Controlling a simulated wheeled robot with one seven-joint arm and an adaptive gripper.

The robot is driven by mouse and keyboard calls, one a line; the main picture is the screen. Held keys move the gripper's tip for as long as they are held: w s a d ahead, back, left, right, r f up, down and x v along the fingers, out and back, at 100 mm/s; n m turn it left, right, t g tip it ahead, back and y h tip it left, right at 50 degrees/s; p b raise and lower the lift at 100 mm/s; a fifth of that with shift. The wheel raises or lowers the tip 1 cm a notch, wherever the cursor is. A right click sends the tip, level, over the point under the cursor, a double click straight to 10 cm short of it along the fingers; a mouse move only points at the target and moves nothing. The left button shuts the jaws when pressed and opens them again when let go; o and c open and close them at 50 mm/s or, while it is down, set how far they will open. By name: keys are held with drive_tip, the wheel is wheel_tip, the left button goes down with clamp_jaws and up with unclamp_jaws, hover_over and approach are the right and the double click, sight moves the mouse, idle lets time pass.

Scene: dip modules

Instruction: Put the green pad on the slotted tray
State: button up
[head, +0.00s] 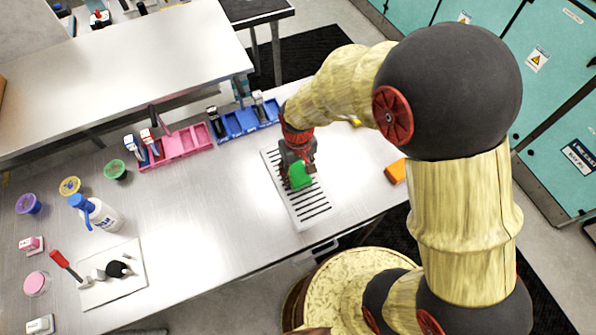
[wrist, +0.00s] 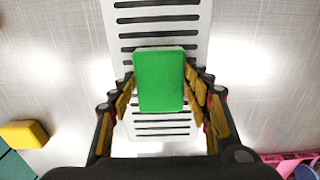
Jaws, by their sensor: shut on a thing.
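My gripper (wrist: 159,90) is shut on the green pad (wrist: 159,80), with a finger on each side of it in the wrist view. The green pad also shows in the head view (head: 299,175), below my gripper (head: 297,165). The white slotted tray (head: 310,217) lies on the steel table, directly under the pad as seen from above. The tray's dark slots show above and below the pad in the wrist view (wrist: 203,30). I cannot tell whether the pad touches the tray or hangs just above it.
A pink bin (head: 181,145) and a blue bin (head: 240,124) stand behind the tray to the left. An orange block (head: 396,171) lies to its right. A spray bottle (head: 98,213), several small tubs and a white board (head: 112,280) are at left.

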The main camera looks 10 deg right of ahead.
drive_tip(key=o, duration=1.1)
wheel_tip(320, 180, up, 12)
drive_tip(key=p, duration=0.1)
drive_tip(key=shift+r+p, duration=0.15)
drive_tip(key=shift+p, duration=0.2)
wheel_tip(320, 180, up, 11)
drive_tip(key=m+t, duration=0.1)
drive_tip(key=t, duration=0.1)
hover_over(298, 175)
drive_tip(key=s+d, duration=0.3)
drive_tip(key=d, duration=0.3)
drive_tip(key=s+d+r+m+t, duration=0.2)
drive_tip(key=s+d+r, duration=0.4)
drive_tip(key=s, duration=0.4)
drive_tip(key=shift+d+r+t, duration=0.15)
drive_tip(key=shift+r+t, duration=0.55)
drive_tip(key=shift+t, duration=0.1)
drive_tip(key=shift+s, duration=0.1)
wheel_tip(298, 175, down, 8)
drive_tip(key=b, duration=0.7)
drive_tip(key=shift+r+b, duration=0.15)
drive_tip(key=shift+b, duration=0.25)
